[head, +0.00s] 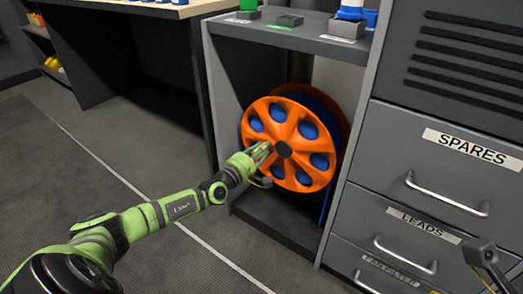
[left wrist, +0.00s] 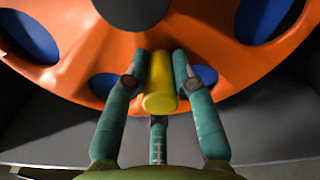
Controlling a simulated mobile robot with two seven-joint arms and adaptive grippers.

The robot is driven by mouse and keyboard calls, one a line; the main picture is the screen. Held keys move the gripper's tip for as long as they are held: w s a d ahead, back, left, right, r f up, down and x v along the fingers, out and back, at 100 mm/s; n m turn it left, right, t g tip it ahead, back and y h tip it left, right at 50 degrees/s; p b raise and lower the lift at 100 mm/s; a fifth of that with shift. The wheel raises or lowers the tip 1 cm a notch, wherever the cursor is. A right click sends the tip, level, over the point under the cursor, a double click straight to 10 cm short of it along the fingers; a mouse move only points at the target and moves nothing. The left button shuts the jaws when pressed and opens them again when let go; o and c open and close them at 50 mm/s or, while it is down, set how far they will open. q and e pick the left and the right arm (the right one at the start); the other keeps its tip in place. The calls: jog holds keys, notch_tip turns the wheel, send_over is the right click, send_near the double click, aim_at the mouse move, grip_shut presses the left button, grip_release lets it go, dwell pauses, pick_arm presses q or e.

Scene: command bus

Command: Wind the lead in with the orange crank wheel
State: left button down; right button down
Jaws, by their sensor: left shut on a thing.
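The orange crank wheel (head: 300,124) is upright in an open grey cabinet bay, with blue showing through its round holes. It also fills the upper part of the left wrist view (left wrist: 222,62). A yellow crank handle (left wrist: 160,88) stands out from the wheel's face. My left gripper (head: 262,150) is at the lower left of the wheel's hub, and its teal fingers (left wrist: 160,70) are shut around the handle. A blue lead (head: 326,205) hangs at the lower right of the wheel. In the head view the handle is mostly hidden by the fingers. My right gripper is not clearly seen.
Drawers marked SPARES (head: 445,190) and LEADS (head: 405,250) with bar handles stand right of the bay. A shelf (head: 290,38) with small sockets is above the wheel. Open floor (head: 130,145) lies to the left.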

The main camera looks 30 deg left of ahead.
pick_arm(q)
jog(key=shift+d+r, duration=0.15)
jog(key=c, duration=1)
grip_release()
jog(key=shift+w, duration=0.1)
jog(key=shift+s, duration=0.35)
jog(key=s, duration=1.1)
jog(key=shift+s+a, duration=0.2)
jog(key=shift+a, duration=0.05)
